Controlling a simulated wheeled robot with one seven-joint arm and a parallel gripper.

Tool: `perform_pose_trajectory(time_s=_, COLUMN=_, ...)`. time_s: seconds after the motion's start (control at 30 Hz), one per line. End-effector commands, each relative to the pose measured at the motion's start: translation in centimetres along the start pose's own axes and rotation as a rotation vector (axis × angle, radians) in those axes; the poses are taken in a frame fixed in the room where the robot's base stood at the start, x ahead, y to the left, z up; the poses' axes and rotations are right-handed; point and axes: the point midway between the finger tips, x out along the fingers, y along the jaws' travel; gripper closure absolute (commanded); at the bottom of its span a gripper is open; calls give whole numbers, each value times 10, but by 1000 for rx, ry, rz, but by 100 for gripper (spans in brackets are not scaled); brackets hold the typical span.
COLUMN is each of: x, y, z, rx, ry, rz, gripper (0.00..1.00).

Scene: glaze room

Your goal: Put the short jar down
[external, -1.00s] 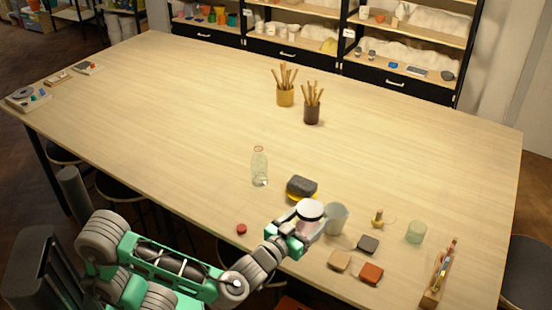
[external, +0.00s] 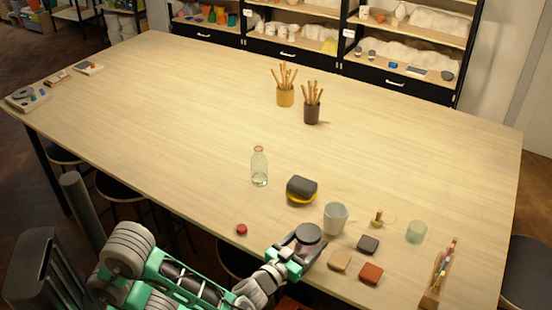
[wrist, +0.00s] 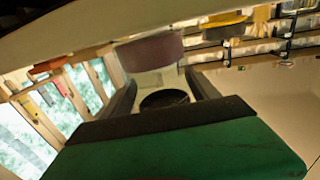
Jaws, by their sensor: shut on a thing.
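The short jar (external: 308,234) has a round dark grey top in the external view. My gripper (external: 297,247) is shut on it near the table's front edge. In the wrist view, which looks upside down, the jar (wrist: 150,52) shows a mauve band, a clear part and a dark round end between my two fingers (wrist: 163,92). The wooden table (external: 210,120) lies under and beyond it. I cannot tell whether the jar's base touches the table, as my gripper hides it.
A frosted cup (external: 335,218) stands just right of the jar. Tan (external: 339,261), dark (external: 368,245) and orange (external: 371,273) pieces lie right. A glass bottle (external: 259,167) and red cap (external: 241,229) are left.

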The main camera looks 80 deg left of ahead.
Motion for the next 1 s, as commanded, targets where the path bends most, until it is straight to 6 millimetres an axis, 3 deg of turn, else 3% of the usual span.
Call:
perform_pose_trajectory(time_s=0.1, x=0, y=0, z=3, rx=-1, ry=2, rz=0, gripper=96)
perform_pose_trajectory(time_s=0.13, x=0, y=0, z=4, rx=0, ry=0, rz=0, gripper=30)
perform_pose_trajectory(time_s=0.4, x=0, y=0, z=3, rx=0, ry=-1, rz=0, gripper=9)
perform_pose_trajectory(time_s=0.87, x=-1, y=0, z=1, rx=3, ry=-2, rz=0, gripper=9)
perform_pose_trajectory(time_s=1.0, x=-40, y=2, z=8, rx=-1, ry=0, rz=10, gripper=9)
